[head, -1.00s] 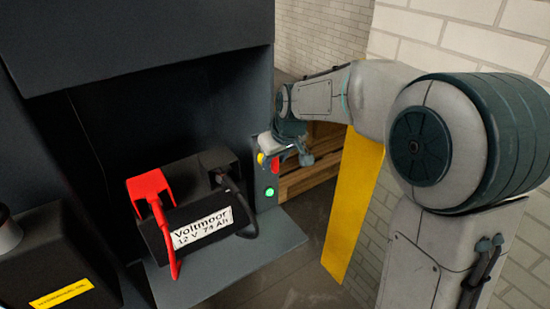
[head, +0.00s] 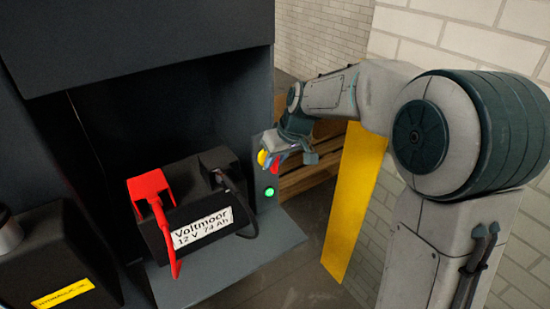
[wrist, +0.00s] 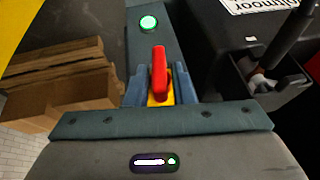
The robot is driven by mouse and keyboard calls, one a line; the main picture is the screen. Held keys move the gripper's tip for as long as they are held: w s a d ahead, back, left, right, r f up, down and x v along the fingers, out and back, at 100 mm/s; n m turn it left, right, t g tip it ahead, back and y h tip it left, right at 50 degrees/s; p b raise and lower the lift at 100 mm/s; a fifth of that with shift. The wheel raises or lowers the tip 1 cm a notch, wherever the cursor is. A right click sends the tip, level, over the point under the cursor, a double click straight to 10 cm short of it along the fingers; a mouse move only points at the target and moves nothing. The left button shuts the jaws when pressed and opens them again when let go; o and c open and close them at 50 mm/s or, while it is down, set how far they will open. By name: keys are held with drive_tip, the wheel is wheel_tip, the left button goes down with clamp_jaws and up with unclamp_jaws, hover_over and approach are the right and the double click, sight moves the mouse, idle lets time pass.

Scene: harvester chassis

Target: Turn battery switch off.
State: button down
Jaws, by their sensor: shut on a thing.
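The battery switch has a red handle (wrist: 159,75) on a yellow base (wrist: 168,97), mounted on a dark panel. My gripper (wrist: 160,88) is shut on the red handle, with a blue-grey finger on each side of it in the wrist view. In the head view, my gripper (head: 285,157) is at the panel, right of the battery, with the red handle and yellow base partly hidden by it. A green light (wrist: 148,23) glows on the same panel and also shows in the head view (head: 269,192).
A black battery (head: 195,215) with a red terminal cover (head: 148,185) and cables stands left of the panel. A yellow upright plate (head: 352,205) and wooden pallets (wrist: 70,80) are beside the arm. A brick wall is at the right.

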drive_tip(key=y, duration=0.1)
drive_tip(key=g, duration=0.1)
drive_tip(key=y, duration=0.1)
drive_tip(key=shift+w+d+f+m+g+y+b, duration=0.2)
drive_tip(key=shift+d+m+g+y+b, duration=0.1)
drive_tip(key=shift+g, duration=0.1)
drive_tip(key=shift+w+d+f+m+g+y+b, duration=0.15)
drive_tip(key=shift+m+g+y+b, duration=0.5)
drive_tip(key=shift+y, duration=1.2)
drive_tip(key=shift+f+m+g+y+b, duration=0.2)
drive_tip(key=shift+m+g+y+b, duration=0.45)
drive_tip(key=shift+y, duration=1.15)
drive_tip(key=shift+w+d+f+m+g+y+b, duration=0.15)
drive_tip(key=shift+m+g+y+b, duration=0.5)
drive_tip(key=shift+y, duration=1.2)
drive_tip(key=shift+s+g, duration=0.1)
drive_tip(key=shift+g, duration=0.45)
drive_tip(key=shift+f, duration=0.1)
drive_tip(key=c, duration=1.4)
unclamp_jaws()
drive_tip(key=shift+c, duration=0.2)
